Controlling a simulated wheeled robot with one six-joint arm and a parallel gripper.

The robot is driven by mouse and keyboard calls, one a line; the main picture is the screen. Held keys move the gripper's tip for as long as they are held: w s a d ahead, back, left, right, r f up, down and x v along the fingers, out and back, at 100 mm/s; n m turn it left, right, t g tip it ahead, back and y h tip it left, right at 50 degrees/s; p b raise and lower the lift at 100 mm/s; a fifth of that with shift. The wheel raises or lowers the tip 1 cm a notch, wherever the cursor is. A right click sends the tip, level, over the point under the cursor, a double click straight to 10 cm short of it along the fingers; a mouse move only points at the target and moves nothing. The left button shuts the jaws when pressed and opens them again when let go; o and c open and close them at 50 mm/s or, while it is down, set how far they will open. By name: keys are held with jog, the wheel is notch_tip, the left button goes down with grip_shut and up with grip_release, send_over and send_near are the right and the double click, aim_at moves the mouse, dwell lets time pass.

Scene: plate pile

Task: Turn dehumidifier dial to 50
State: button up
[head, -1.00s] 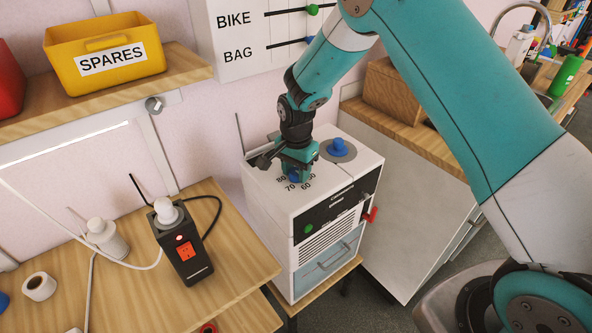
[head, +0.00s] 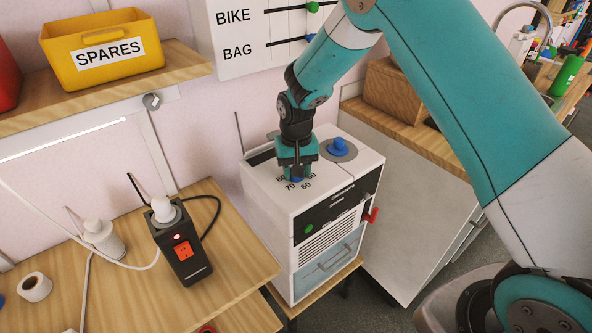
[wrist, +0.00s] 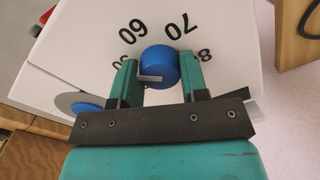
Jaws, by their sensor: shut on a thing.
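The dehumidifier (head: 331,189) is a white box with a black front panel, standing on a low wooden stand. Its blue dial (wrist: 163,62) sits on the top among printed numbers. My gripper (head: 297,172) points down at the dial and is shut on it, one finger on each side in the wrist view. A pale mark on the dial points left in the wrist view, toward the side of the 50, which the left finger partly hides. The 60 (wrist: 132,31) and 70 (wrist: 178,25) are clear; the 80 is partly hidden by the right finger.
A second blue knob (head: 339,146) on a grey disc is on the dehumidifier's top, close to my gripper. A black power box (head: 183,247) with cords stands on the table at left. A yellow SPARES bin (head: 104,48) is on the shelf above.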

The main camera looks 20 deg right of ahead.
jog(key=shift+n, duration=0.8)
jog(key=o, duration=0.9)
jog(key=shift+r, duration=0.1)
notch_tip(320, 180, up, 17)
jog(key=shift+r+b, duration=0.15)
jog(key=shift+b, duration=1)
